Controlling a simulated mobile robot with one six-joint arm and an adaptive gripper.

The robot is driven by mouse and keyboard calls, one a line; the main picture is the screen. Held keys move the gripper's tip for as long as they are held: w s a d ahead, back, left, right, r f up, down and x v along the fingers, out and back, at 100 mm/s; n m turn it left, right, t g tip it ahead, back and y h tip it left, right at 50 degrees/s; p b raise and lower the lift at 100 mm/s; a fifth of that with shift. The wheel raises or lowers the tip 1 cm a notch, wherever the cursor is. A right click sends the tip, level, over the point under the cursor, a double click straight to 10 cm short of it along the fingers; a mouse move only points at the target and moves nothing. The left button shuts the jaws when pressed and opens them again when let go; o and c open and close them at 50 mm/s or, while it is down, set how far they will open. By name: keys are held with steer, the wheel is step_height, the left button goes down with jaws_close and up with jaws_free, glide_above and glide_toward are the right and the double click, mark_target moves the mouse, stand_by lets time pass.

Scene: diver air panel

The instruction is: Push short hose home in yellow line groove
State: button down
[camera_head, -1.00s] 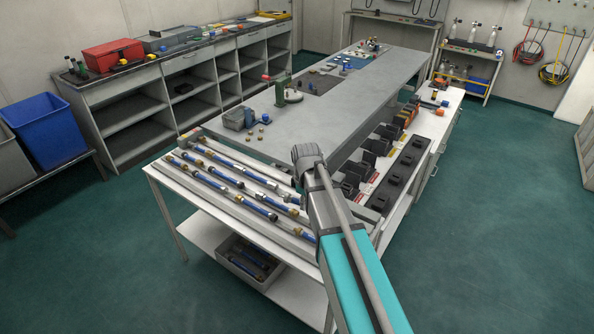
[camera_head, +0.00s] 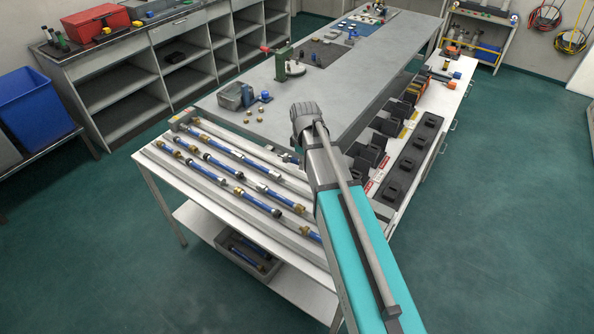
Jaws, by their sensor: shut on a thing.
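Several blue hoses with brass and dark end fittings lie in rows on a pale grooved rack (camera_head: 290,236) on the white table at the lower left. One hose (camera_head: 260,204) lies in the front row and another (camera_head: 222,168) in the row behind. I cannot tell which is the short hose or which groove is the yellow line one. My arm reaches up from the lower right across the rack's right end, ending in view at a grey joint. My gripper is not visible, and the arm hides part of the rack.
Dark holders (camera_head: 408,160) line the right side. A crate (camera_head: 247,252) sits on the shelf below. The floor at right is clear.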

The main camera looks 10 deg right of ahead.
steer(key=shift+w+a, duration=0.1)
stand_by(0.3)
steer(key=shift+w+f+b, duration=0.1)
steer(key=shift+f+b, duration=0.35)
steer(key=shift+b, duration=0.05)
steer(key=m+b, duration=0.2)
steer(key=b, duration=0.9)
glide_toward(294, 189)
steer(key=shift+s+d+r, duration=0.15)
steer(key=shift+s+d, duration=0.85)
steer(key=shift+d, duration=0.15)
steer(key=shift+f+b, duration=3.4)
steer(key=shift+f, duration=0.25)
steer(key=shift+w+a, duration=1.1)
steer(key=shift+c, duration=2.2)
jaws_free()
